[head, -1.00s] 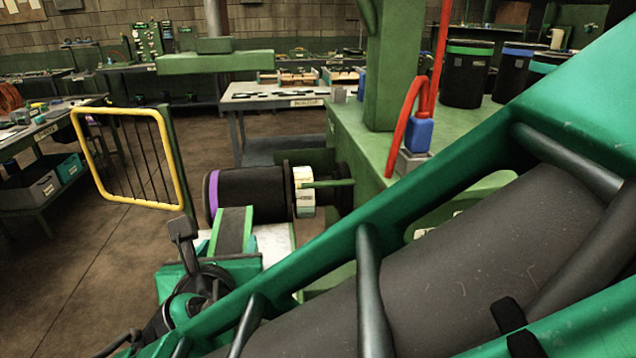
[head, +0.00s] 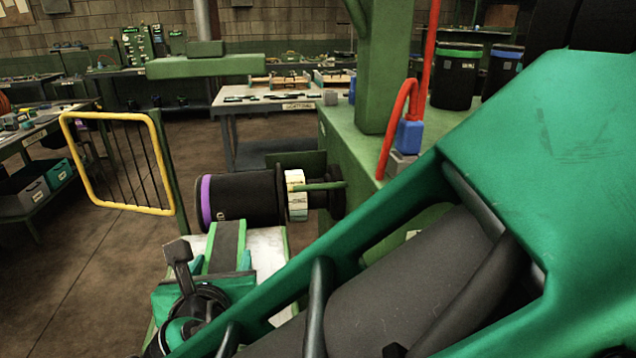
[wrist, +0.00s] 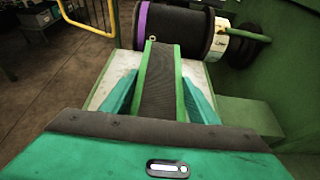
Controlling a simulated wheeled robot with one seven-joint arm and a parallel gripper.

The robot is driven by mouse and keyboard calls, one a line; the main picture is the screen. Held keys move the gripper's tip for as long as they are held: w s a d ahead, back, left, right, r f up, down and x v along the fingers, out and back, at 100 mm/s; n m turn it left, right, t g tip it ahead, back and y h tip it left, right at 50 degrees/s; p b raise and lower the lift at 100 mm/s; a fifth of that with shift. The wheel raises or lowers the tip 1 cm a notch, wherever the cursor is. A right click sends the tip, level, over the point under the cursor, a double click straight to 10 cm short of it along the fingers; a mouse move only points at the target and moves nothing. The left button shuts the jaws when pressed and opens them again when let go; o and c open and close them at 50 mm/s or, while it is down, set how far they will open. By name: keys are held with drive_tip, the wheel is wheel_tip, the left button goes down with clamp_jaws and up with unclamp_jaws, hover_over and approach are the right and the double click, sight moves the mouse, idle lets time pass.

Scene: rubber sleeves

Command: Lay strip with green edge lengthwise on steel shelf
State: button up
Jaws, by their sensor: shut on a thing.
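The strip with green edges (head: 226,243) is dark grey with a green band along each long side. My gripper (wrist: 160,97) is shut on the strip, with a teal finger on either side of it in the wrist view. The strip (wrist: 161,80) points away from my gripper toward the black roll. The pale steel shelf (head: 272,250) lies under and around the strip in the head view. Its bare surface also shows on both sides of the strip in the wrist view (wrist: 112,85). I cannot tell whether the strip touches the shelf. The strip's near end is hidden by my gripper.
A black roll with a purple band (head: 240,201) lies just beyond the shelf, on a green machine (head: 345,150). A yellow-framed gate (head: 118,165) stands to the left. Black bins (head: 456,78) stand at the back right. Open floor lies at the left.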

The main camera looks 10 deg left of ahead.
drive_tip(key=shift+f, duration=1)
drive_tip(key=shift+f, duration=0.2)
drive_tip(key=o, duration=1.1)
drive_tip(key=shift+o, duration=0.2)
drive_tip(key=shift+s, duration=0.15)
